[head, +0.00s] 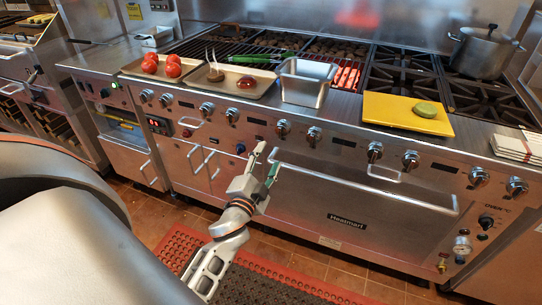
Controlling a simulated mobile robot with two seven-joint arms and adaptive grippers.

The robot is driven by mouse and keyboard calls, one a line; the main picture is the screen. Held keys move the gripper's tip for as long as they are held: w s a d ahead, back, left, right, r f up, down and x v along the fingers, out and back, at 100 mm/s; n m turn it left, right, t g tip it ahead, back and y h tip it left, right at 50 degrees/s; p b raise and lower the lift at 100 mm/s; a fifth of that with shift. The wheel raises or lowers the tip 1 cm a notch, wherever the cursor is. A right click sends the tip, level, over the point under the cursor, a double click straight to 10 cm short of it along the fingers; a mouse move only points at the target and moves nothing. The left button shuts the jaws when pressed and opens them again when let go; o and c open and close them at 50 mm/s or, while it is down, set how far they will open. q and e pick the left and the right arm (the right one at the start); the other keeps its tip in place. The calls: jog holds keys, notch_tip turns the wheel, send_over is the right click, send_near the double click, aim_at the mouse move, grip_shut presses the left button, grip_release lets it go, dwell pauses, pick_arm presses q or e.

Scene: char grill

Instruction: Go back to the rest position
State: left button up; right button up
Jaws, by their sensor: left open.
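My left gripper (266,163) is in front of the oven door of the steel range, below the row of knobs. Its two fingers are spread apart with nothing between them. It appears apart from the range front, but the exact gap is hard to judge. My right gripper is not in view.
The range (340,200) has a protruding door handle (365,184). On its ledge are a tray with tomatoes (151,64), another tray (232,86), a steel pan (305,82) and a yellow board (385,109). A pot (484,52) stands at right. A red-edged mat (185,240) covers the floor.

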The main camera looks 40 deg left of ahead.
pick_arm(q)
jog(key=s+d+f+n+g+h+p, duration=0.2)
jog(key=s+d+f+g+h, duration=0.1)
jog(key=s+d+f, duration=0.6)
jog(key=s+d+f+n+g+h+p, duration=0.2)
jog(key=s+d+f+g+h, duration=0.2)
jog(key=s+d+f, duration=0.6)
jog(key=s+f, duration=0.1)
jog(key=s, duration=0.3)
jog(key=shift+h, duration=0.4)
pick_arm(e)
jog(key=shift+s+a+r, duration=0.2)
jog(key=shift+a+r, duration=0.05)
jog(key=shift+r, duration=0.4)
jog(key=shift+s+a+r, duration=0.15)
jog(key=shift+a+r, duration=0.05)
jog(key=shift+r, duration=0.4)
pick_arm(q)
jog(key=shift+a, duration=0.1)
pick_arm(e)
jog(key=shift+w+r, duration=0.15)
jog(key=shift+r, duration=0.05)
